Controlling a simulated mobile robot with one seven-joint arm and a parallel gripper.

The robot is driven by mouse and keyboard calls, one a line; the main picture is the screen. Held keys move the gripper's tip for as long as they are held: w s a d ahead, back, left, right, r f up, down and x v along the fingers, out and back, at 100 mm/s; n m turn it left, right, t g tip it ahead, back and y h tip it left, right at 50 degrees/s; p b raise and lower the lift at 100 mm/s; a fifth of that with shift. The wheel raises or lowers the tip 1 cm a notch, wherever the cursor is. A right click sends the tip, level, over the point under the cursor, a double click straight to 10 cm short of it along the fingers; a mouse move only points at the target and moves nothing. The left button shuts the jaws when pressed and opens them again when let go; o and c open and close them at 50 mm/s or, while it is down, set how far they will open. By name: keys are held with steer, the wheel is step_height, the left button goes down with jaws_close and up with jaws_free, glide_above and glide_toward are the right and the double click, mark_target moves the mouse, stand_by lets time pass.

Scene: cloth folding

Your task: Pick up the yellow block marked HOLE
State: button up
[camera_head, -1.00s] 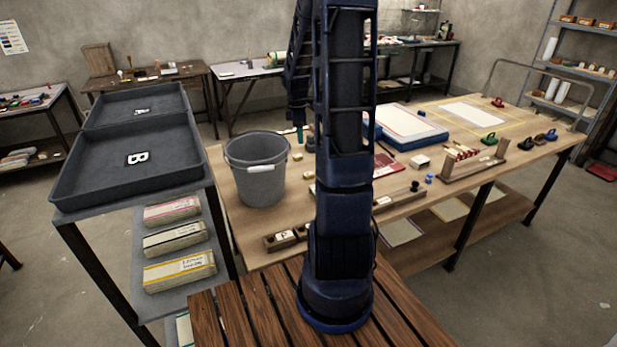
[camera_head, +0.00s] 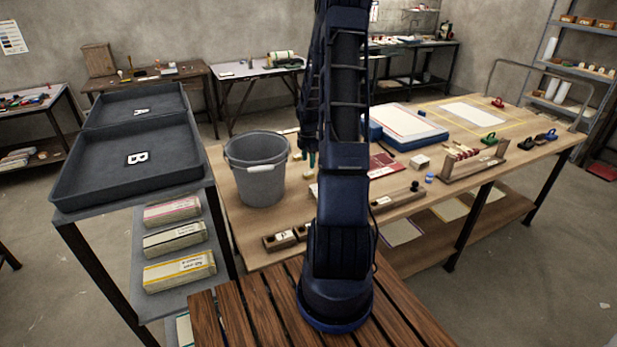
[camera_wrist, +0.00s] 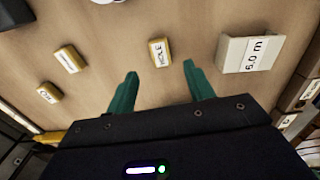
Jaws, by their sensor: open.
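The yellow block marked HOLE (camera_wrist: 161,52) lies on the wooden table in the wrist view, its white label facing up. My gripper (camera_wrist: 160,82) is open and empty, with green fingers. In the wrist picture the block appears just beyond the fingertips, between their two lines, and apart from them. Two other yellow blocks with white labels, one (camera_wrist: 70,59) and another (camera_wrist: 49,92), lie to its left. In the head view my arm hides much of this part of the table, and I cannot make out the HOLE block there.
Wooden holders (camera_wrist: 301,92) line the right edge of the wrist view. A grey bucket (camera_head: 257,168) stands on the table left of my arm. Dark trays (camera_head: 130,160) are farther left.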

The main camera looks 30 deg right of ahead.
mark_target(309, 173)
steer(key=shift+d+f, duration=0.15)
steer(key=shift+f, duration=1.55)
steer(key=shift+d+f, duration=0.1)
steer(key=shift+f, duration=1.55)
steer(key=shift+c, duration=0.4)
steer(key=c, duration=1)
